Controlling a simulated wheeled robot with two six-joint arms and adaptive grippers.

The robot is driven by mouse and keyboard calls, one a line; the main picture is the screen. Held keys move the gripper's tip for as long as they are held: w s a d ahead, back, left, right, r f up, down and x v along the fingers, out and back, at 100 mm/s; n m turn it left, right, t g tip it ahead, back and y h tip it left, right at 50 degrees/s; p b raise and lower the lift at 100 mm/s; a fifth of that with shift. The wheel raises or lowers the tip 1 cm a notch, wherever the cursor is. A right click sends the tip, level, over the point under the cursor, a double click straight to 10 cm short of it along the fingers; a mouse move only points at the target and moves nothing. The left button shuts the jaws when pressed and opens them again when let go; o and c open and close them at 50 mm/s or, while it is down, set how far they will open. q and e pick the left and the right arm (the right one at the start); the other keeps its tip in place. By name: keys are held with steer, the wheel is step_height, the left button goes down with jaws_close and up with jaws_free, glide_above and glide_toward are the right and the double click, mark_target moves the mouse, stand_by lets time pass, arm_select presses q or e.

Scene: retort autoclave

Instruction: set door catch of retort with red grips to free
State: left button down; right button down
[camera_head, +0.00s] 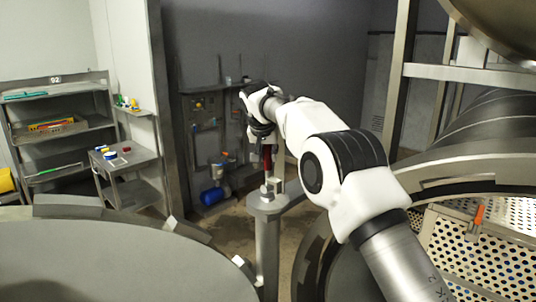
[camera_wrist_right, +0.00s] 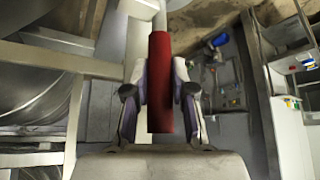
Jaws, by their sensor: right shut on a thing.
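The door catch's red grip (camera_head: 267,157) stands upright above a grey metal bracket (camera_head: 290,198) on top of a post, near the middle of the head view. In the right wrist view the red grip (camera_wrist_right: 160,95) runs lengthwise between the fingers. My right gripper (camera_head: 265,138) is shut on the red grip, with one finger on each side in the wrist view (camera_wrist_right: 160,85). The catch's mechanism under the grip is small and partly hidden. My left gripper is not in view.
A large round grey door (camera_head: 110,262) fills the lower left. On the right is an open round vessel with a perforated basket (camera_head: 480,262) and an orange handle (camera_head: 478,215). A shelf rack (camera_head: 65,135) and a side cart (camera_head: 128,160) stand at the left. Some floor is clear behind the post.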

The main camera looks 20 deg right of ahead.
steer(key=c, duration=1.1)
jaws_free()
steer(key=shift+o, duration=0.7)
steer(key=shift+w, duration=0.1)
steer(key=v, duration=1.2)
steer(key=shift+f, duration=0.1)
